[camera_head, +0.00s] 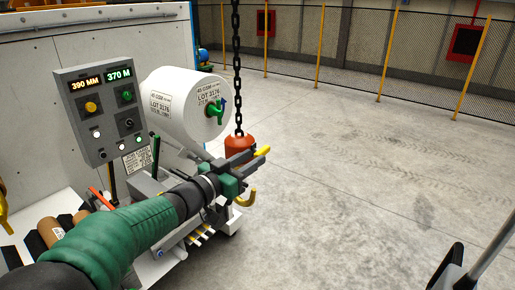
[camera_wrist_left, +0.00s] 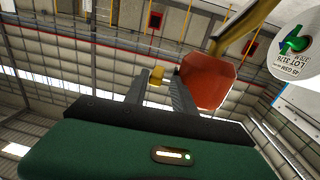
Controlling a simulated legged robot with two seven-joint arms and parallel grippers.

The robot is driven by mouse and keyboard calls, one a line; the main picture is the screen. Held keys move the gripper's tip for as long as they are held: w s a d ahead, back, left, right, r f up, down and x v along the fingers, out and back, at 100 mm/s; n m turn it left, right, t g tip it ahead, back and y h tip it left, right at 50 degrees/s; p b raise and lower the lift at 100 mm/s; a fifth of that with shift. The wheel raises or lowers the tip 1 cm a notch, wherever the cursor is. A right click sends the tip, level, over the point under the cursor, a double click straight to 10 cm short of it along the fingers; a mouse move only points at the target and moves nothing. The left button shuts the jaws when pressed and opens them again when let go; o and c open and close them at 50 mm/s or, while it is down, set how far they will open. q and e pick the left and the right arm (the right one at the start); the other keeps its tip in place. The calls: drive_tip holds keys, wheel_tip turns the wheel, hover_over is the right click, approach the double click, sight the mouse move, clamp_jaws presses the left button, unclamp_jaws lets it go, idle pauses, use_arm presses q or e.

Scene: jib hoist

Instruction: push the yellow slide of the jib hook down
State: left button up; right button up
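The red-orange hook block (camera_head: 239,144) hangs on a dark chain (camera_head: 237,70) right of the middle of the machine front in the head view, with a yellow hook (camera_head: 247,197) below it. My left gripper (camera_head: 262,157) is at the block, covering its lower part. A yellow piece (camera_head: 262,151), which looks like the slide, sticks out by the fingers. In the left wrist view, the two dark fingers stand apart with a yellow piece (camera_wrist_left: 156,77) showing in the gap; contact is not clear. The block (camera_wrist_left: 208,80) is right of the fingers. My right gripper does not show.
A white labelled roll (camera_head: 185,105) sits behind the hook, near a grey control panel (camera_head: 103,110) with displays. A white machine body fills the left. The concrete floor (camera_head: 370,170) to the right is open. A dark object with a grey bar (camera_head: 490,250) is at lower right.

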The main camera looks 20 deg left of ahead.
sight(261, 152)
use_arm(q)
drive_tip(key=x, duration=0.3)
drive_tip(key=shift+d+p, duration=0.1)
drive_tip(key=shift+p, duration=0.2)
drive_tip(key=shift+w+d, duration=0.15)
drive_tip(key=shift+d, duration=0.15)
drive_tip(key=shift+d+r, duration=0.1)
drive_tip(key=shift+s, duration=0.2)
drive_tip(key=shift+c, duration=1.2)
clamp_jaws()
drive_tip(key=shift+w+a, duration=0.1)
drive_tip(key=shift+a, duration=0.15)
